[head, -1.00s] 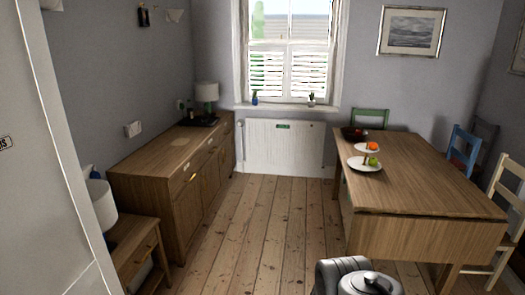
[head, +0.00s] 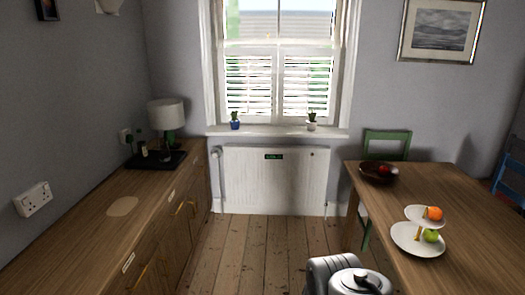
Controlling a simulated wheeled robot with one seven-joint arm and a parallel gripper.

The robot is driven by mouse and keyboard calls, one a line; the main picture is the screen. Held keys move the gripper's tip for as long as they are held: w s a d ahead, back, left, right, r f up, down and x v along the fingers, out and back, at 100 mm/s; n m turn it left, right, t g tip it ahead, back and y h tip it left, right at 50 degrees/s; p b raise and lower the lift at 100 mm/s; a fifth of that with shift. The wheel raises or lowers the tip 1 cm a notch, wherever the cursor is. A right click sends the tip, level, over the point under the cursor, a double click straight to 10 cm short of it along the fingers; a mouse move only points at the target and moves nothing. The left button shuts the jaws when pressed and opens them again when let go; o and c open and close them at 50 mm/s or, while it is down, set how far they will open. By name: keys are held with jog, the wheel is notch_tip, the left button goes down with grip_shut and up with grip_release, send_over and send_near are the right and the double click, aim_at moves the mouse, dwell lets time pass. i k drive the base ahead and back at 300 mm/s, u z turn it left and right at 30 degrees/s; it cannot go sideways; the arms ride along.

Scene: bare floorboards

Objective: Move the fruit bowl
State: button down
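A dark fruit bowl (head: 379,172) with red fruit in it stands at the far left end of the wooden dining table (head: 465,205). Part of my own grey arm shows at the bottom of the head view, left of the table. My gripper's fingers do not show.
A wooden sideboard (head: 125,215) runs along the left wall, with a lamp (head: 167,120) on a dark tray (head: 156,160). A green chair (head: 385,146) stands behind the table. Clear floorboards (head: 262,245) lie between sideboard and table, up to the white radiator (head: 274,180).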

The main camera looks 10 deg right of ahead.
aim_at(369, 169)
jog(key=z, duration=0.2)
jog(key=i, duration=2.55)
jog(key=z, duration=0.4)
jog(key=i, duration=2.15)
jog(key=z, duration=0.2)
